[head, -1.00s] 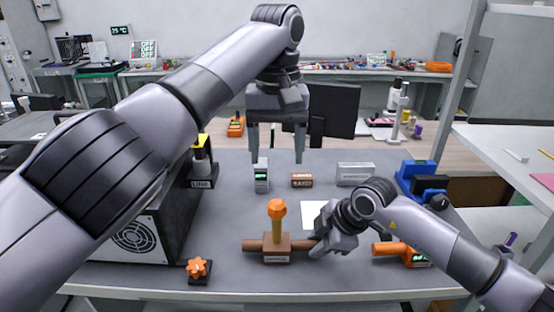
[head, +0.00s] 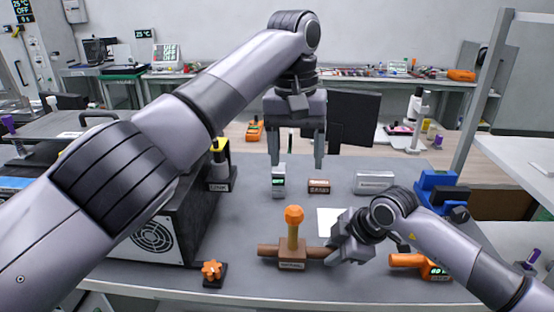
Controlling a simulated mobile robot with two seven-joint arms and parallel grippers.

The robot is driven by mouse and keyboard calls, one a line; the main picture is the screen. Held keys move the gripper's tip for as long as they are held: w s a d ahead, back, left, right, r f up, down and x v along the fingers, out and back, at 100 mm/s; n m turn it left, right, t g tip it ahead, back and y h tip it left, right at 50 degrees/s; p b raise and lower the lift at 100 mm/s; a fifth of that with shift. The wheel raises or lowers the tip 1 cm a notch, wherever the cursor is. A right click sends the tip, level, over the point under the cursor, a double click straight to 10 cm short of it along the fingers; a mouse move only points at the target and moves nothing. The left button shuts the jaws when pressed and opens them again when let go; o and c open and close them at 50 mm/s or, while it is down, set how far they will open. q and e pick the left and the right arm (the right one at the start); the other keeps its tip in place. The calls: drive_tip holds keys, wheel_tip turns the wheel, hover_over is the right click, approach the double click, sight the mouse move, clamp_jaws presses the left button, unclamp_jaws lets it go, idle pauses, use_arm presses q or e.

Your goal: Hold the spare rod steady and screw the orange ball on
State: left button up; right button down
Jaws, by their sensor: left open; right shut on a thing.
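The orange ball (head: 294,214) sits at the top of an upright yellow-tan rod (head: 293,238). The rod stands in a brown block (head: 292,257) with a label on its front. A brown horizontal bar (head: 268,250) sticks out on both sides of the block. My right gripper (head: 336,253) is low at the bar's right end and shut on it; its fingers partly hide that end. My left gripper (head: 297,164) is open and empty, pointing down. It appears above the ball in the picture, with its fingers apart and clear of the ball.
An orange knob (head: 212,271) stands at the front left, beside a dark box with a fan (head: 152,238). An orange-handled device (head: 412,261) is at the right, near my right arm. Small labelled blocks (head: 319,187) and a blue device (head: 438,186) stand farther back.

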sight(291, 206)
use_arm(q)
drive_tip(key=s+a+f+m+t+h, duration=0.1)
drive_tip(key=s+a+m+t+h, duration=0.2)
drive_tip(key=m, duration=0.7)
drive_tip(key=shift+g, duration=0.4)
drive_tip(key=x, duration=0.7)
drive_tip(key=a+x, duration=0.1)
drive_tip(key=x, duration=0.3)
drive_tip(key=shift+w+f, duration=0.1)
drive_tip(key=shift+f, duration=0.3)
drive_tip(key=c, duration=1.1)
drive_tip(key=m+g, duration=0.1)
drive_tip(key=m, duration=0.1)
drive_tip(key=m+g, duration=0.1)
drive_tip(key=m, duration=0.2)
drive_tip(key=shift+w+h, duration=0.15)
drive_tip(key=shift+h, duration=0.25)
drive_tip(key=m+g, duration=0.1)
drive_tip(key=m, duration=0.2)
drive_tip(key=m+g, duration=0.1)
drive_tip(key=m, duration=0.2)
drive_tip(key=shift+w, duration=0.1)
drive_tip(key=o, duration=1.2)
drive_tip(key=shift+c, duration=0.2)
